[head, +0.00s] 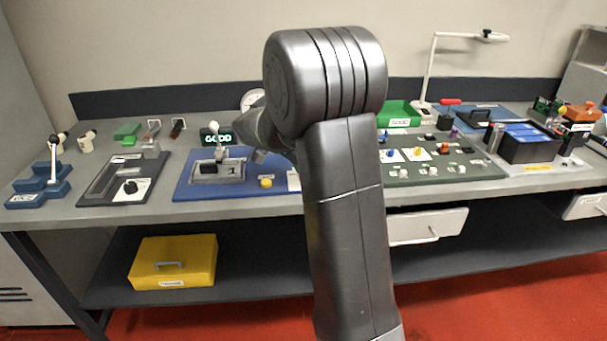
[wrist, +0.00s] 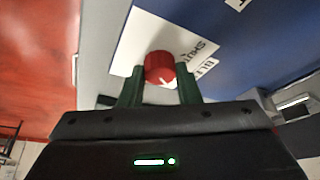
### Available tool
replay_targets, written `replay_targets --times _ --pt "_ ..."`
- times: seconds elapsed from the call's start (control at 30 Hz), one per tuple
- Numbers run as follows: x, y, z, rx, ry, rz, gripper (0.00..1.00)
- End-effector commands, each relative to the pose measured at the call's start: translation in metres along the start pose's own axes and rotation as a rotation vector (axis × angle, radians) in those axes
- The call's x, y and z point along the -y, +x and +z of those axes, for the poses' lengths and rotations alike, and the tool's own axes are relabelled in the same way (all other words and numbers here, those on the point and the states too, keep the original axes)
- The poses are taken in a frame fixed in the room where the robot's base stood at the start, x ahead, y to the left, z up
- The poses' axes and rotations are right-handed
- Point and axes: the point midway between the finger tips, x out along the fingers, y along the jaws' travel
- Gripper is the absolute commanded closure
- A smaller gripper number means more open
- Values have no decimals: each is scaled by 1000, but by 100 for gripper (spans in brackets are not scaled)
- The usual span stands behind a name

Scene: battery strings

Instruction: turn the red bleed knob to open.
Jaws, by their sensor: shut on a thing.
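The red bleed knob (wrist: 159,67) shows in the wrist view, round, with a white pointer mark on its near side. It stands in front of a white label plate (wrist: 190,45) with dark lettering, part of which reads "SHUT", on a blue panel (wrist: 255,40). My gripper (wrist: 160,86) is shut on the knob, with one dark green finger on each side of it. In the head view my arm covers the knob and the gripper, so neither can be made out there.
On the bench (head: 160,212), a blue board (head: 190,190) with a yellow button (head: 266,182) lies left of my arm. A grey-green board (head: 440,178) with several coloured knobs lies to its right. A yellow case (head: 190,250) sits on the lower shelf. The red floor in front is clear.

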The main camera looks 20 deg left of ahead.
Motion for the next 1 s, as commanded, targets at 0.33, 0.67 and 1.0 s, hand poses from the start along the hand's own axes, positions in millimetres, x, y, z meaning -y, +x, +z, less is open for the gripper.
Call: replay_targets --times 0.33,0.67,1.0 --pt "2 0 0 0 140 56 93" --pt "1 0 0 0 169 69 93" --pt "1 0 0 1 168 69 52"
